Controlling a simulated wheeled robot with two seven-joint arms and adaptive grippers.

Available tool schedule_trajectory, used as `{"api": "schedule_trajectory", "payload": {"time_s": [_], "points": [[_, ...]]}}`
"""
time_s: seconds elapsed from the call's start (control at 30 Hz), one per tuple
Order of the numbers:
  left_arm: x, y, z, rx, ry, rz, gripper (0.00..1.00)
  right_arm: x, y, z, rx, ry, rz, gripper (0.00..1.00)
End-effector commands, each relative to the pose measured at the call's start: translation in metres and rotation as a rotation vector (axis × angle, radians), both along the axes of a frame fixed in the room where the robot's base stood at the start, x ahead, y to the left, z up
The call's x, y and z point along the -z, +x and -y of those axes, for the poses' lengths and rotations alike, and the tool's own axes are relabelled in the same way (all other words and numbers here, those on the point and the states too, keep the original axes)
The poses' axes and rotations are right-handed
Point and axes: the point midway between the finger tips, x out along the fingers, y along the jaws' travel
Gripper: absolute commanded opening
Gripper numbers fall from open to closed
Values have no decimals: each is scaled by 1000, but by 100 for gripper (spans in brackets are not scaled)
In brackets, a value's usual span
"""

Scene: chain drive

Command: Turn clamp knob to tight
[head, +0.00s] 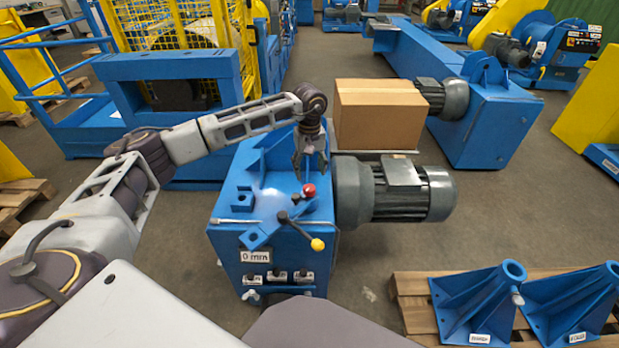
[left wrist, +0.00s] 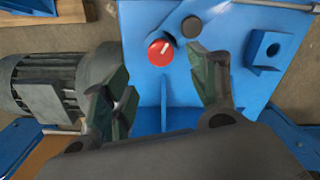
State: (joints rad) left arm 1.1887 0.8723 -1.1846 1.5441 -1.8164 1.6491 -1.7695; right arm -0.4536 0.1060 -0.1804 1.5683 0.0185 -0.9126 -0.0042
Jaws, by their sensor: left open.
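The red knob (head: 309,190) is on top of the blue machine housing (head: 262,208), which I take to be the clamp knob. In the left wrist view the red knob (left wrist: 160,52) shows a short white mark tilted up to the right. No tight or loose lettering is readable beside it. My left gripper (head: 311,172) points down just behind the knob in the head view. In the left wrist view my left gripper (left wrist: 163,82) is open and empty, with the knob just beyond its fingertips. My right gripper is not in view.
A yellow-tipped lever (head: 317,244) stands in front of the knob. A grey motor (head: 400,192) is on the right and a cardboard box (head: 378,112) behind it. A dark round stub (left wrist: 191,27) sits beside the knob. A blue rib (left wrist: 163,105) lies between the fingers.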

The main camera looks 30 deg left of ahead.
Motion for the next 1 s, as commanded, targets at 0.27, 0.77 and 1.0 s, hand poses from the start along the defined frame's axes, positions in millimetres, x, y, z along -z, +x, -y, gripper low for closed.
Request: {"api": "schedule_trajectory", "payload": {"time_s": [0.27, 0.77, 1.0], "points": [[-3, 3, 0, -188, -1, 2, 59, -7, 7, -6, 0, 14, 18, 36], [-12, 7, 0, -672, 0, 3, 59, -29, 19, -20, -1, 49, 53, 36], [-18, 9, 0, -903, -1, 4, 59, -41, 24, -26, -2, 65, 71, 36]]}}
